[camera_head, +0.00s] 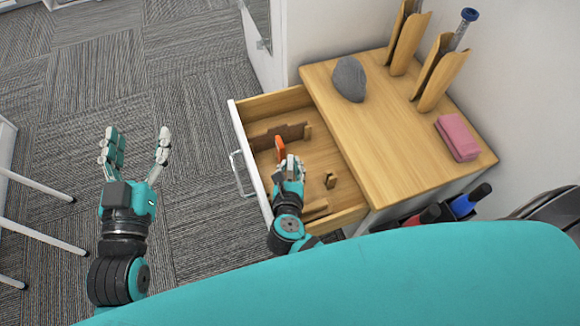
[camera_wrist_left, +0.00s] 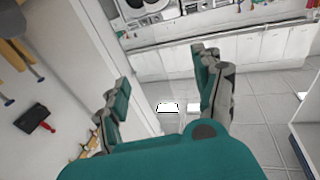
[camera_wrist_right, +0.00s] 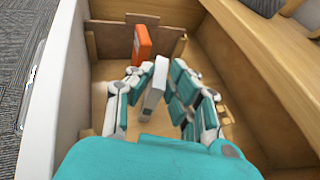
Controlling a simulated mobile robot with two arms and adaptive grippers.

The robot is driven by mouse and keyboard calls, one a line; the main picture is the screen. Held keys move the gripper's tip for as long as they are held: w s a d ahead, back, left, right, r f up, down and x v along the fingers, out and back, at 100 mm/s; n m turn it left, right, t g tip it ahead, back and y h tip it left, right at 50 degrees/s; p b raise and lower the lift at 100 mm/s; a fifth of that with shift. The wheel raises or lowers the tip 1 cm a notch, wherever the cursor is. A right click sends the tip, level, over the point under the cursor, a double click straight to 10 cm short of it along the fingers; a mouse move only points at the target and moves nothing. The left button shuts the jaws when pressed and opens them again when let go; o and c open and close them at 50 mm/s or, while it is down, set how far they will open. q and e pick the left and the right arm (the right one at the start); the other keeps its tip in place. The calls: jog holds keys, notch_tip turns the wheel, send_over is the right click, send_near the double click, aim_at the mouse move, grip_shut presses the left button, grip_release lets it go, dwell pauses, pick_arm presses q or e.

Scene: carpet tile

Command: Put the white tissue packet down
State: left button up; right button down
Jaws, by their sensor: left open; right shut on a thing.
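The white tissue packet (camera_wrist_right: 156,88) is between the fingers of my right gripper (camera_wrist_right: 150,92), inside the open wooden drawer (camera_wrist_right: 245,75). The packet stands on edge, and my right gripper is shut on it. In the head view, my right gripper (camera_head: 289,168) is over the drawer (camera_head: 325,215) and mostly hides the packet. I cannot tell whether the packet touches the drawer floor. My left gripper (camera_head: 135,150) is open and empty over the carpet, left of the drawer. Its open fingers also show in the left wrist view (camera_wrist_left: 165,95).
An orange box (camera_wrist_right: 142,45) stands in the drawer just beyond the packet, by a brown divider (camera_wrist_right: 108,42). A small wooden block (camera_head: 330,179) lies in the drawer. The cabinet top (camera_head: 385,130) holds a grey stone (camera_head: 349,79), a pink packet (camera_head: 457,137) and two wooden holders (camera_head: 440,75).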

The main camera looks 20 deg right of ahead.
jog(key=shift+f, duration=0.2)
jog(key=c, duration=1.2)
grip_release()
jog(key=shift+c, duration=0.2)
pick_arm(q)
jog(key=shift+r+t, duration=0.3)
jog(key=shift+r, duration=0.25)
